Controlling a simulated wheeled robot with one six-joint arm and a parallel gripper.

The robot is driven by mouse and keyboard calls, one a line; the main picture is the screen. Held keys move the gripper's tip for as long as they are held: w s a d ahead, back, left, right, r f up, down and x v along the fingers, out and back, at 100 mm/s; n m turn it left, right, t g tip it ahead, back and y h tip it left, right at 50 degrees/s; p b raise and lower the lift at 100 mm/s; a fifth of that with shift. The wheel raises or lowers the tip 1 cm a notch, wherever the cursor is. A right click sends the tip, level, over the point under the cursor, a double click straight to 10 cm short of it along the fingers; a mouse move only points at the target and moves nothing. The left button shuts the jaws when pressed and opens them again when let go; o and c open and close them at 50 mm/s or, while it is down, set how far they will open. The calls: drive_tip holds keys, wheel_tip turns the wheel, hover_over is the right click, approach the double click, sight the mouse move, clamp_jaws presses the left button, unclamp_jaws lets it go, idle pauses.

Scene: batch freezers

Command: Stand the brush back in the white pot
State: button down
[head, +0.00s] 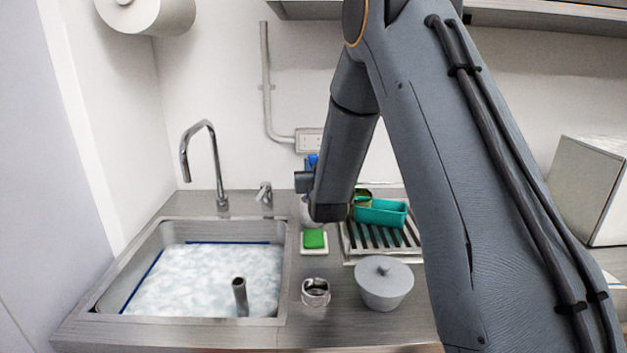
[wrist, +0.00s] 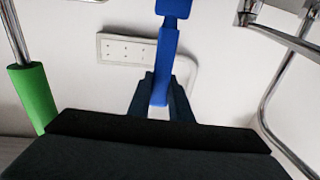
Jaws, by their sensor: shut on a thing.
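The brush is blue; its upper part (wrist: 167,50) rises from between my gripper's dark fingers (wrist: 160,98) in the wrist view, and they are shut on it. In the head view a small blue piece of the brush (head: 312,160) shows just above my gripper (head: 311,172), near the wall socket. The brush's lower part is hidden behind the gripper. A pale rounded piece, perhaps the white pot (head: 305,213), shows left of my arm behind the sponge dish. My arm hides most of it, and I cannot tell whether the brush touches it.
A green sponge (head: 314,239) lies on a white dish. A teal tray (head: 380,212) sits on the drain rack. A grey lidded pot (head: 384,286) and a steel cup (head: 316,291) stand in front. The sink (head: 285,270) with its tap (head: 214,155) is left.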

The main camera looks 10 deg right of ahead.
drive_tip(key=shift+f+p, duration=0.55)
drive_tip(key=shift+f, duration=1.6)
drive_tip(key=shift+f, duration=0.2)
drive_tip(key=c, duration=1.6)
unclamp_jaws()
drive_tip(key=shift+r, duration=0.1)
drive_tip(key=shift+r, duration=0.15)
drive_tip(key=s+b, duration=0.1)
drive_tip(key=s, duration=0.3)
drive_tip(key=s+b, duration=0.1)
drive_tip(key=s, duration=0.3)
drive_tip(key=s+a+b, duration=0.1)
drive_tip(key=s+b, duration=0.1)
drive_tip(key=s, duration=0.2)
